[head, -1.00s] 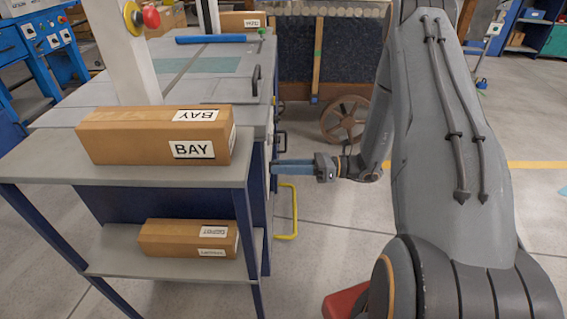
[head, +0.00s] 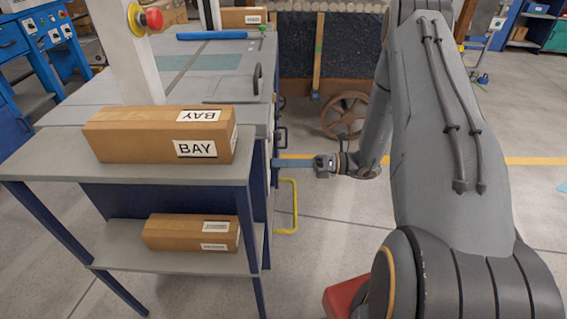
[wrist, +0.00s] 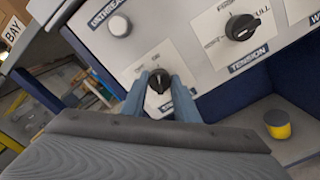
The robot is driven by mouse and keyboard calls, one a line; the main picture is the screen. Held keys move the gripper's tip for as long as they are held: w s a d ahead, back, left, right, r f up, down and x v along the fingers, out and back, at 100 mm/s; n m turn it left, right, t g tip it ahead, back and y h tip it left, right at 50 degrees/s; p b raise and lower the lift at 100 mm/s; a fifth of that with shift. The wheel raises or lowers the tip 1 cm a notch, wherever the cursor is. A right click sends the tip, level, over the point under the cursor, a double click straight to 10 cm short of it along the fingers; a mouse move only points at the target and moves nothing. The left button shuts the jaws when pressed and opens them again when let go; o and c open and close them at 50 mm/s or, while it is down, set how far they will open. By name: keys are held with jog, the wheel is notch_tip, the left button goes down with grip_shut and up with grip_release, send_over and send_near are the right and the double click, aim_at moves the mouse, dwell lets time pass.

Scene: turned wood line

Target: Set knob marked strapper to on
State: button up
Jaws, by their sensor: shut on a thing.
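In the wrist view a black knob (wrist: 160,81) sits on a pale plate on the machine's side panel. Its dark label (wrist: 178,107) is partly hidden by a finger, so I cannot read it fully. My gripper (wrist: 160,88) has its two blue fingers on either side of this knob, shut on it. The knob's exact setting is hard to tell. In the head view my gripper (head: 276,163) reaches left to the side of the machine, and the knob is hidden there.
A black knob labelled TENSION (wrist: 243,27) is to the right, and a grey round button (wrist: 119,26) to the upper left. A yellow-banded cylinder (wrist: 278,124) stands at the lower right. A yellow handle (head: 288,206) sticks out below my gripper. Cartons (head: 160,136) lie on the blue-legged table.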

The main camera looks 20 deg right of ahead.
jog(key=o, duration=1.1)
jog(key=shift+c, duration=0.2)
jog(key=shift+d, duration=0.1)
jog(key=v, duration=0.7)
jog(key=shift+d, duration=0.3)
jog(key=shift+s, duration=0.15)
